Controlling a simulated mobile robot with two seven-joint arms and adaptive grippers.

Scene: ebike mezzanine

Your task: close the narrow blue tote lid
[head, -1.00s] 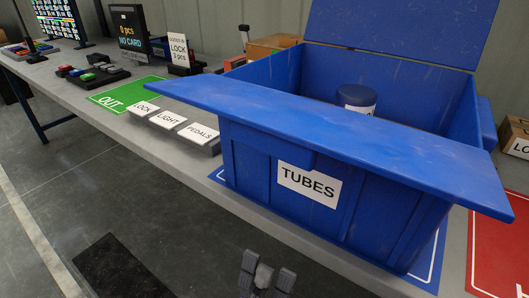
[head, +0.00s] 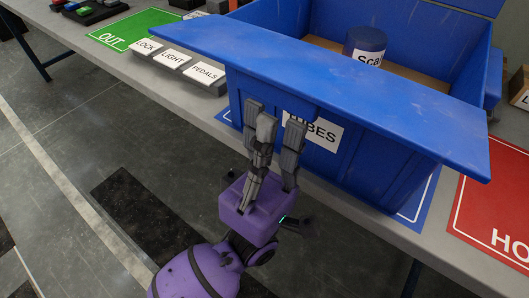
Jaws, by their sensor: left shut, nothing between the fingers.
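The blue tote (head: 390,172), labelled TUBES, stands on the table with its top open. Its narrow front lid (head: 330,82) juts outward over the front wall, roughly level and sloping down to the right. Part of another blue lid (head: 470,5) stands raised at the back, cut off by the top edge. My left gripper (head: 276,118) is shut and empty, fingers pointing up, just in front of the tote and below the front lid's edge. It covers part of the TUBES label. I cannot tell whether its fingertips touch the tote. My right gripper is out of view.
A blue cylinder (head: 365,42) with a partly hidden label is inside the tote. LOCK, LIGHT and PEDALS blocks (head: 174,62) stand left of it, by a green OUT mat (head: 133,27). A red mat (head: 495,205) lies to the right. The floor in front is clear.

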